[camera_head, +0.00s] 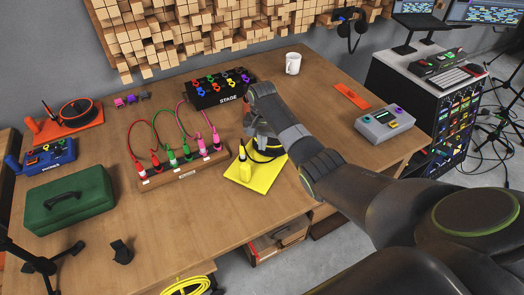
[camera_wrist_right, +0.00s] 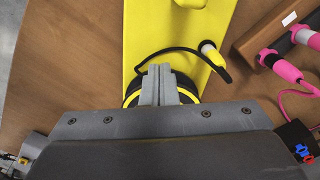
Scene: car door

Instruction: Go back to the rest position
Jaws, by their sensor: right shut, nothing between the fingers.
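My right gripper (camera_head: 262,132) is over the table, above a yellow plate (camera_head: 243,172) that carries a black and yellow round device with a cable. In the right wrist view its two grey fingers (camera_wrist_right: 158,84) are pressed together with nothing between them. Behind them is the round black and yellow part (camera_wrist_right: 133,95), partly hidden by the gripper; I cannot tell whether the fingers touch it. My left gripper is not in view.
A wooden strip with coloured plugs (camera_head: 186,172) and a black box (camera_head: 219,87) stand to the left. A green case (camera_head: 69,201), blue box (camera_head: 48,155), white mug (camera_head: 293,63) and grey box (camera_head: 385,122) are also on the table. The right front of the table is under my right arm.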

